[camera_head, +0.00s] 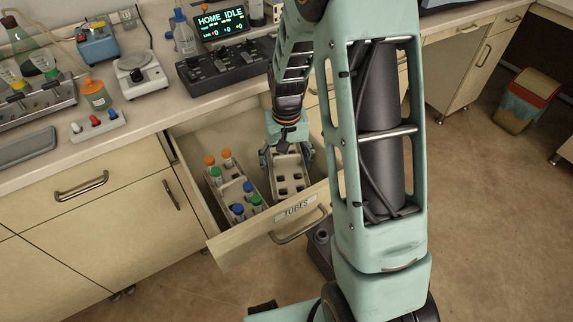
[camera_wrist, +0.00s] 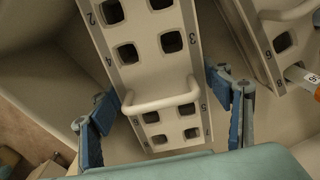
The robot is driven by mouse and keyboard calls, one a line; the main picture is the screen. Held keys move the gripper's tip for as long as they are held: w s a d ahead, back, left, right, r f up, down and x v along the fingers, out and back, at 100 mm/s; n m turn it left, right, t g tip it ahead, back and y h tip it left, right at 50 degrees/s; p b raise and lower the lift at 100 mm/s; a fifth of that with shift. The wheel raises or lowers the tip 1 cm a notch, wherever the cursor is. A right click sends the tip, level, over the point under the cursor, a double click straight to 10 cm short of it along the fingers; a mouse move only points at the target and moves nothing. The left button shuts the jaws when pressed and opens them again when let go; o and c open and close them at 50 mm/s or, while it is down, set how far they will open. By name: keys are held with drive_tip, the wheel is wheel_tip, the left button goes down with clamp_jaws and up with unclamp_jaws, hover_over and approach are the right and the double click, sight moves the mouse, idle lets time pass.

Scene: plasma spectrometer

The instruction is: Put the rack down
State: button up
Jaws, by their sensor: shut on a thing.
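The empty beige rack (camera_head: 291,180) with square holes is inside the open drawer (camera_head: 238,241) labelled TUBES. My gripper (camera_head: 287,156) is over the rack from above, its fingers on either side. In the wrist view the blue-padded fingers of my gripper (camera_wrist: 162,92) flank the rack (camera_wrist: 138,78), which has a raised handle bar and numbered holes with no tubes. My gripper is shut on this rack. Whether the rack's underside touches the drawer floor cannot be told.
A second rack (camera_head: 232,190) with orange, blue and green-capped tubes lies to the left in the drawer; its edge shows in the wrist view (camera_wrist: 262,40). The drawer walls are close around both. The counter above holds a balance (camera_head: 140,75) and a control box with a screen (camera_head: 222,22).

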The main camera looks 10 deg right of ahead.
drive_tip(key=o, duration=1.5)
drive_tip(key=shift+f, duration=0.1)
wheel_tip(320, 180, up, 12)
drive_tip(key=shift+r+p, duration=0.2)
drive_tip(key=shift+p, duration=0.65)
drive_tip(key=shift+c, duration=0.6)
